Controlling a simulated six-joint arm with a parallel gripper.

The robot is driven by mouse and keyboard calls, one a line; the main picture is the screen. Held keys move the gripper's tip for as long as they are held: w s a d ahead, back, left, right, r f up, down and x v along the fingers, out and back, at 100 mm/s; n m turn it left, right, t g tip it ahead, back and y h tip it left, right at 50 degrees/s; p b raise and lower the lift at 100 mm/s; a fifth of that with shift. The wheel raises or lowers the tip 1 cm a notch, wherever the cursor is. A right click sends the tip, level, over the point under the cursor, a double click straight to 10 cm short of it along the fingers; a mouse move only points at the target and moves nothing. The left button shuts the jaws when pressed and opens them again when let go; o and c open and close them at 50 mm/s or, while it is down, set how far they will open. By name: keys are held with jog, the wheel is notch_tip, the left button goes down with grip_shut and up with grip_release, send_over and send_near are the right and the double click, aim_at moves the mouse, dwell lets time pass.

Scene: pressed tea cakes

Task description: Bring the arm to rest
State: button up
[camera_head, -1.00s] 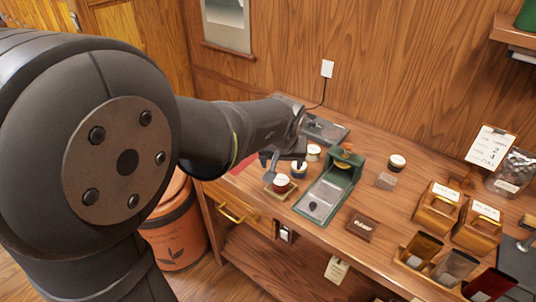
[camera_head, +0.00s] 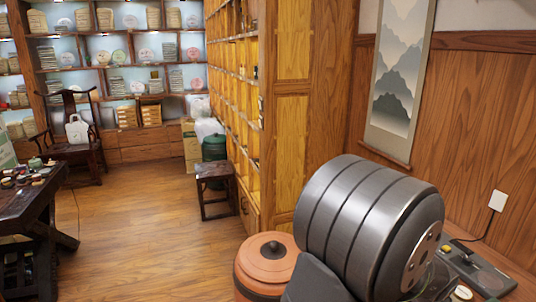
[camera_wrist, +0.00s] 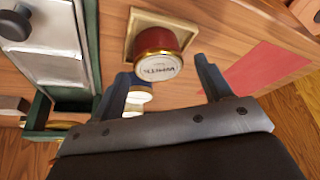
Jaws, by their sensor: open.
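My gripper (camera_wrist: 162,72) shows in the wrist view with its two dark fingers spread apart and nothing held between them. A red jar (camera_wrist: 162,38) with gold bands and a pale printed lid stands on a small square tray (camera_wrist: 131,24) beyond the fingertips. The jar looks clear of both fingers. In the head view my gripper is out of sight; only part of my arm shows at the lower right.
In the wrist view, a green-framed device (camera_wrist: 92,40) is at left and a red sheet (camera_wrist: 262,76) at right. In the head view, an orange canister (camera_head: 266,264) stands beside my arm, a stool (camera_head: 214,173) stands farther back, and open floor (camera_head: 140,215) lies to the left.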

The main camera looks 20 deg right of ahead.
jog(key=shift+r, duration=0.55)
